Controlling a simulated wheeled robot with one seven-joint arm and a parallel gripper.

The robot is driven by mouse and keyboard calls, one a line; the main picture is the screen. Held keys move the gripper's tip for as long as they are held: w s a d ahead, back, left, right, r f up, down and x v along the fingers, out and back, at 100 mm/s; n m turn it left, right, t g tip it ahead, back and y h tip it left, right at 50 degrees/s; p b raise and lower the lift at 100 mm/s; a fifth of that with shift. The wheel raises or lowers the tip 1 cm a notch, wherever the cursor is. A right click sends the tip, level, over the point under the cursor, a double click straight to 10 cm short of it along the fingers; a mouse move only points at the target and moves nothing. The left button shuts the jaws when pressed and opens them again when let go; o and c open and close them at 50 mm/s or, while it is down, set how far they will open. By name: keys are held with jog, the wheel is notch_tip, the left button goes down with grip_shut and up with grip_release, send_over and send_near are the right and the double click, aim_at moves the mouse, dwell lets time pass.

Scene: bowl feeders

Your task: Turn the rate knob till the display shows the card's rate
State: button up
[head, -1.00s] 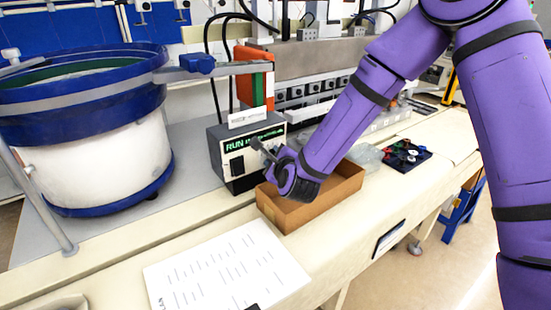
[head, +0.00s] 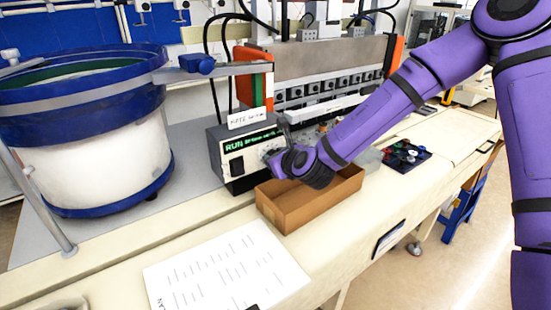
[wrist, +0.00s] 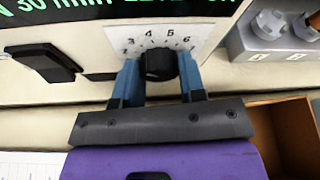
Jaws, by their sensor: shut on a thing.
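The control box (head: 232,178) has a dark display (head: 252,139) with green text. In the wrist view the display (wrist: 60,14) is cut by the top edge; "30 /min" and "LEVEL OK" seem readable. A white card (head: 246,117) stands on the box; its writing is too small to read surely. The black rate knob (wrist: 158,66) sits below a printed scale (wrist: 160,38) with numbers from about 2 to 7. My gripper (wrist: 158,78) has one blue finger on each side of the knob and is shut on it. In the head view my gripper (head: 270,157) hides the knob.
An open brown box (head: 291,215) stands just below my wrist. A black rocker switch (wrist: 44,62) is left of the knob. The blue-rimmed bowl feeder (head: 80,130) stands at left. A printed sheet (head: 225,270) lies in front. A dark tray (head: 405,157) holds coloured parts at right.

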jog(key=shift+w+d+f+m+g+y, duration=0.1)
jog(key=shift+m+g+y, duration=0.3)
jog(key=shift+m+y, duration=1.25)
jog(key=shift+s+d+f+m+g+y, duration=0.1)
jog(key=shift+m+g+y, duration=0.5)
jog(key=shift+m, duration=1.9)
jog(key=shift+w+d+m+g+y, duration=0.1)
jog(key=shift+m+g+y, duration=0.1)
jog(key=shift+m+y, duration=1.55)
jog(key=shift+a+m+h, duration=0.1)
jog(key=shift+m+h, duration=0.2)
jog(key=shift+m, duration=0.1)
jog(key=o, duration=0.6)
jog(key=shift+o, duration=0.2)
jog(key=v, duration=1.1)
